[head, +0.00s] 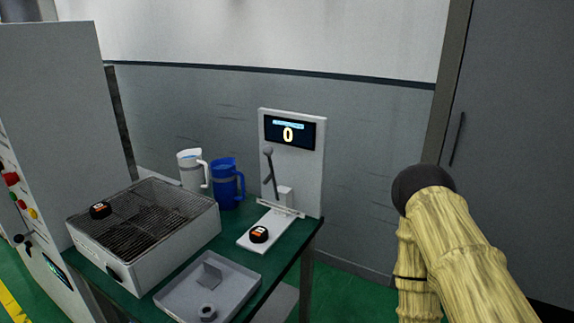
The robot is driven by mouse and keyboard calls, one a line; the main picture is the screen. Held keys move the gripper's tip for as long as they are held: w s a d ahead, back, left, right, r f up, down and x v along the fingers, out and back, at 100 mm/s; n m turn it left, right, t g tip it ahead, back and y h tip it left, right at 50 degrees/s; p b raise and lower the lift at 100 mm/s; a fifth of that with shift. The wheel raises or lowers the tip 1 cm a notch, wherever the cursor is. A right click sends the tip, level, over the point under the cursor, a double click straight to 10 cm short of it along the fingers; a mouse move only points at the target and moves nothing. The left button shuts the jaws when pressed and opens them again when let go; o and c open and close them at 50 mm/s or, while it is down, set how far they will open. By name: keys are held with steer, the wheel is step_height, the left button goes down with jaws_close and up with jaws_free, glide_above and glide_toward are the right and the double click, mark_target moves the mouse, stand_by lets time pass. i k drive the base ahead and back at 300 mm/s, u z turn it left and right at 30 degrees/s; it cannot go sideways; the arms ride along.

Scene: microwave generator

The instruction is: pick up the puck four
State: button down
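Two small black pucks with orange and white labels are in the head view. One puck (100,210) lies on the wire grate at the left. The other puck (259,235) lies on the white base plate of the display stand. Their labels are too small to read, so I cannot tell which is puck four. My arm shows at the right in a tan, wrinkled cover with a dark round joint, well away from both pucks. My gripper is not in the picture.
A grey box with a wire grate (150,215), a white pitcher (190,170), a blue pitcher (226,186) and a display stand (309,165) reading 0, with a lever, are on the green table (289,257). A grey tray (235,280) is at the front. A cabinet (520,130) stands right.

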mark_target(258, 234)
steer(key=z, duration=1.9)
steer(key=i, duration=1.4)
steer(key=u, duration=2.95)
